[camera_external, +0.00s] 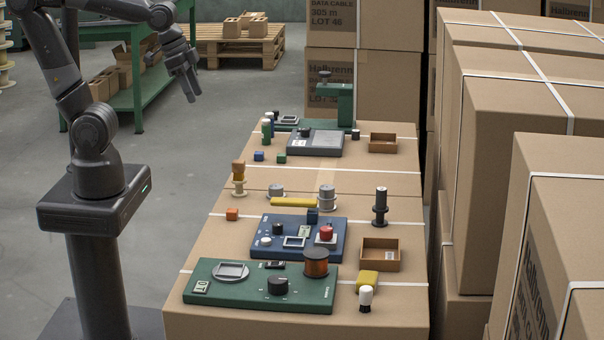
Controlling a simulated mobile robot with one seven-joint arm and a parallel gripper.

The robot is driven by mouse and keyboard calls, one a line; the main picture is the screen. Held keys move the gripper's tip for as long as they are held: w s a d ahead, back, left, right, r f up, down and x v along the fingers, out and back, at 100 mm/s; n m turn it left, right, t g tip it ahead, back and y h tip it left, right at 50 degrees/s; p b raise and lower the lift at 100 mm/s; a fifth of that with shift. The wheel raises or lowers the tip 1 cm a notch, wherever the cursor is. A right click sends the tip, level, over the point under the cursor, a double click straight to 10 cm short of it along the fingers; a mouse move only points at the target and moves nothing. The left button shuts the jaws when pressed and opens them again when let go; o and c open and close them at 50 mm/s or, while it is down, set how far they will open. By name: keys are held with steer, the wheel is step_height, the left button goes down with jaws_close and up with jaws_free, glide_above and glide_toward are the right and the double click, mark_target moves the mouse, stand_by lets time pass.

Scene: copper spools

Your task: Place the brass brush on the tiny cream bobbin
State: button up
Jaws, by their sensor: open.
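A small cream bobbin (239,187) stands upright at the left edge of the near cardboard top. An orange-brown block (238,169) rests on top of it. I cannot tell for sure which thing is the brass brush; this block is one candidate, and a small orange block (232,214) lies on the cardboard just in front of the bobbin. A yellow block (368,279) lies at the near right. My gripper (192,95) is open and empty, raised high at the upper left, well apart from the bobbin and blocks.
Near the bobbin are a yellow bar (293,202), a blue control panel (268,232) and grey spools. A green panel (215,288) with a copper spool (316,263) lies at the front. An open brown tray (380,261) stands right. Tall boxes (560,220) line the right side.

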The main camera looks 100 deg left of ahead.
steer(key=shift+t, duration=0.7)
steer(key=shift+s+d+r, duration=0.3)
steer(key=shift+s+d, duration=0.05)
steer(key=shift+s, duration=0.3)
steer(key=shift+s+d+r, duration=0.3)
steer(key=shift+s, duration=0.3)
steer(key=shift+s+d+r, duration=0.3)
steer(key=shift+s+d, duration=0.05)
steer(key=shift+s, duration=0.3)
